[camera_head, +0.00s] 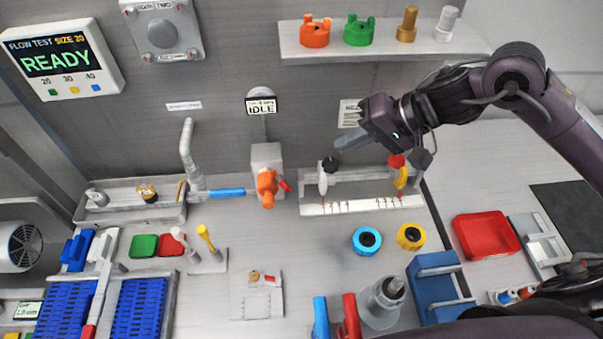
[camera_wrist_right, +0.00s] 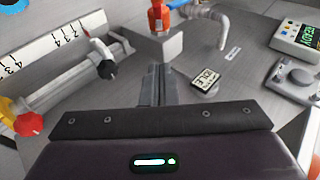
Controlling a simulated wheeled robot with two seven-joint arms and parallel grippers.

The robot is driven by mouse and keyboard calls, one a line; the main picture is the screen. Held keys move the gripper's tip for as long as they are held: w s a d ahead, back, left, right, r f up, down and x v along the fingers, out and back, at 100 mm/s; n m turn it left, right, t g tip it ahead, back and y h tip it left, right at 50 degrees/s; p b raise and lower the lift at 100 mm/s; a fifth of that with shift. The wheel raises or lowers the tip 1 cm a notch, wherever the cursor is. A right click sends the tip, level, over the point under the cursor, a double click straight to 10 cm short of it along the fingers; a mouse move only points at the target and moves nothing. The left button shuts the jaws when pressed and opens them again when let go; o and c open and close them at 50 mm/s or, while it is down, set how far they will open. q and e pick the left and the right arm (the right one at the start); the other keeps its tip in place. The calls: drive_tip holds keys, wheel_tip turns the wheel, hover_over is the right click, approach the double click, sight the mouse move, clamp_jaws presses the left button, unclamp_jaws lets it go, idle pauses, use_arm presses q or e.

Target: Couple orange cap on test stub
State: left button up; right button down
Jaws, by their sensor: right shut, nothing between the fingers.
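An orange eared cap (camera_head: 315,33) sits on the wall shelf, left of a similar green one (camera_head: 359,31). A grey block (camera_head: 266,155), which may carry the test stub, is mounted at the middle of the bench. An orange fitting (camera_head: 267,187) is on its front, with a red lever at its right; it also shows in the wrist view (camera_wrist_right: 158,17). I cannot tell whether this fitting is a cap or part of the stub. My right gripper (camera_head: 343,141) is shut and empty, above and right of the block, apart from everything. My left gripper is not in view.
A white gauge rail (camera_head: 362,205) with black, red and yellow knobs lies below my right gripper. The shelf (camera_head: 384,50) also holds brass and grey fittings. A blue ring (camera_head: 367,240) and a yellow ring (camera_head: 410,236) lie in front.

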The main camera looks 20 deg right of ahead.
drive_tip(key=p, duration=0.3)
approach(282, 183)
drive_tip(key=w+a+f, duration=0.2)
drive_tip(key=w+f, duration=0.2)
drive_tip(key=shift+s+a+f, duration=0.35)
drive_tip(key=shift+s+a, duration=0.05)
drive_tip(key=shift+s, duration=0.15)
drive_tip(key=shift+a, duration=0.1)
